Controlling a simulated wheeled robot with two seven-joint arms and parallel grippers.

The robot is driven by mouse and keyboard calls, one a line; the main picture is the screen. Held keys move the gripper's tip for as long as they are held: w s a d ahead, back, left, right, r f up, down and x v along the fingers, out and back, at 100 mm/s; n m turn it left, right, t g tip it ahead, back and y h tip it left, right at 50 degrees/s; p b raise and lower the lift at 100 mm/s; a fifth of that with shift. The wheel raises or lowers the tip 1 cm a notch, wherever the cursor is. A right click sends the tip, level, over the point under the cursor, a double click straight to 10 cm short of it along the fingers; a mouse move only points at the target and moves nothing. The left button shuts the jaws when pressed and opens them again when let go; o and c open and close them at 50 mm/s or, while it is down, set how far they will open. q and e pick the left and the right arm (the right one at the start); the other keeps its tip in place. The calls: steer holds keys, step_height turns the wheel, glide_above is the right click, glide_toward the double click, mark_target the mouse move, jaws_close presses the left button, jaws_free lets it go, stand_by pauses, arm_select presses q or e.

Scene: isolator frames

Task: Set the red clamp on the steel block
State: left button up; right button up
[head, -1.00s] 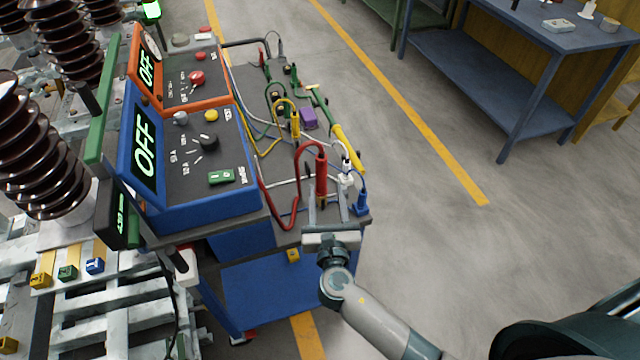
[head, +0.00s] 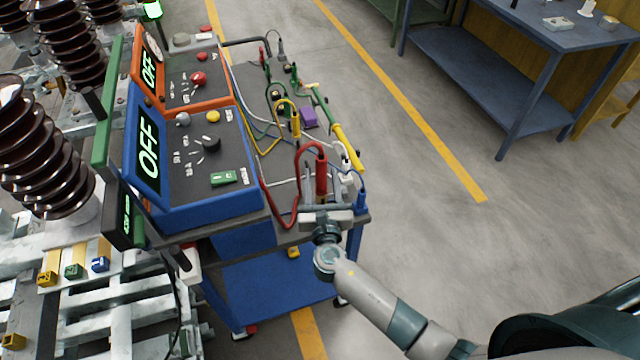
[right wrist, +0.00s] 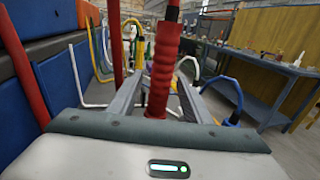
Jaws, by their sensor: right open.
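The red clamp (head: 321,172) stands upright with its red cable near the front right corner of the cart top. My right gripper (head: 327,192) is open, with its fingers reaching along both sides of the clamp's lower part. In the right wrist view, the red clamp's ribbed handle (right wrist: 163,70) rises between the two grey fingers (right wrist: 152,92), with visible room on each side. Its lower end is hidden behind the gripper body. I cannot tell for sure which pale metal part is the steel block. My left gripper is not in view.
The blue control box (head: 190,165) stands left of the clamp. A blue clamp (head: 361,194), a white clamp (head: 347,180) and a yellow clamp (head: 295,122) are close by. Insulators (head: 45,150) stand at left above pale slats. The floor right of the cart is clear.

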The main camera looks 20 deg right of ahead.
mark_target(322, 157)
steer(key=shift+c, duration=0.7)
jaws_close()
steer(key=shift+r, duration=0.1)
steer(key=shift+r, duration=0.1)
step_height(322, 157, up, 10)
steer(key=shift+f, duration=0.1)
stand_by(0.5)
